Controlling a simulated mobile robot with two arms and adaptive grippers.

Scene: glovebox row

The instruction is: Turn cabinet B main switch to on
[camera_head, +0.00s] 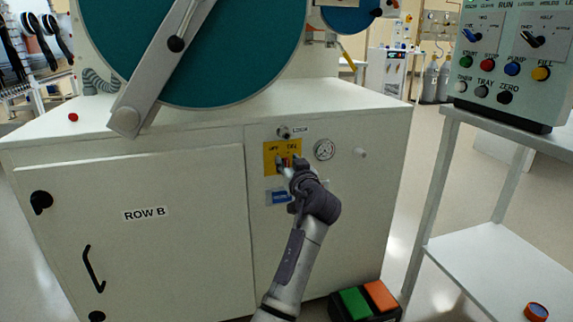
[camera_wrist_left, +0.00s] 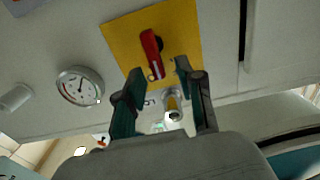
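The cabinet labelled ROW B (camera_head: 130,240) stands in front of me. On its right part is a yellow switch plate (camera_head: 268,158) with OFF on its left and another label, hard to read, on its right. The red switch handle (camera_wrist_left: 151,54) shows in the wrist view, roughly in line with the picture's vertical and slightly tilted. In the head view my gripper partly hides it. My left gripper (camera_wrist_left: 160,68) is open, its two fingertips apart just short of the plate, with the handle between and beyond them. I cannot tell whether they touch it. My right gripper is not in view.
A round gauge (camera_head: 324,149) sits right of the plate, a keyhole (camera_head: 283,132) above, a blue label (camera_head: 278,197) below. A box with green and orange pedals (camera_head: 365,300) is on the floor. A white table with a control panel (camera_head: 512,60) stands at right.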

